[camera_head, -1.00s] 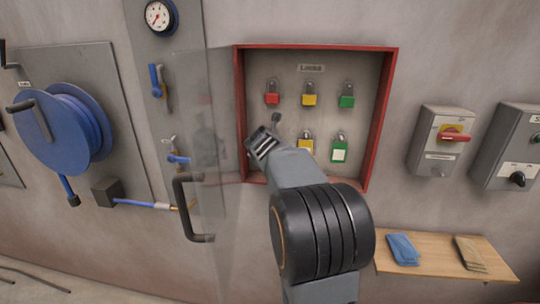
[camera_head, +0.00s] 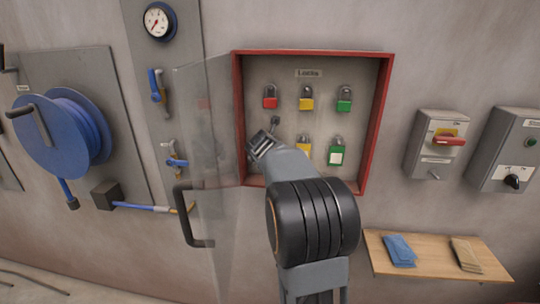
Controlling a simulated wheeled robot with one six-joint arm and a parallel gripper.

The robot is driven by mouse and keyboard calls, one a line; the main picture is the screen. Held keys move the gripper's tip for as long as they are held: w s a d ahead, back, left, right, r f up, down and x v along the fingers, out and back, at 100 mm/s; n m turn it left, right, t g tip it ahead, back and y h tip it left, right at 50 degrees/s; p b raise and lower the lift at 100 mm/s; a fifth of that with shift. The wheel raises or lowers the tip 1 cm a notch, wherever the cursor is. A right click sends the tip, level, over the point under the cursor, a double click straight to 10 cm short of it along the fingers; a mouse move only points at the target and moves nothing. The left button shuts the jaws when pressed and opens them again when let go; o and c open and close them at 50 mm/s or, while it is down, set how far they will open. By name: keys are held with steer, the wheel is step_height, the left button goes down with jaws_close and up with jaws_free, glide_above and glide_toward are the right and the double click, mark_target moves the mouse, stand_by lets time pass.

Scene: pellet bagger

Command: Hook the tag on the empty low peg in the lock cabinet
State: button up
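The red-framed lock cabinet (camera_head: 378,120) is on the wall, its clear door (camera_head: 207,130) swung out to the left. Its upper row holds a red padlock (camera_head: 270,102), a yellow padlock (camera_head: 306,103) and a green padlock (camera_head: 344,105). A bare peg (camera_head: 275,121) shows at lower left. My gripper (camera_head: 261,142) is just below and left of it in the picture. Its finger gap is unclear, and no tag can be made out in it.
The door's dark handle (camera_head: 190,216) sticks out left of my arm. A wooden shelf (camera_head: 436,266) with a blue packet (camera_head: 399,250) and a tan packet (camera_head: 466,253) is at lower right. Two grey switch boxes (camera_head: 437,140) are on the right, and a blue hose reel (camera_head: 62,131) on the left.

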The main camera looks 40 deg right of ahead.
steer(key=shift+f, duration=0.45)
steer(key=o, duration=0.7)
steer(key=shift+w+d, duration=0.1)
steer(key=shift+o, duration=1.4)
steer(key=shift+r, duration=0.2)
steer(key=v, duration=1.4)
steer(key=shift+b, duration=0.4)
steer(key=shift+f, duration=0.1)
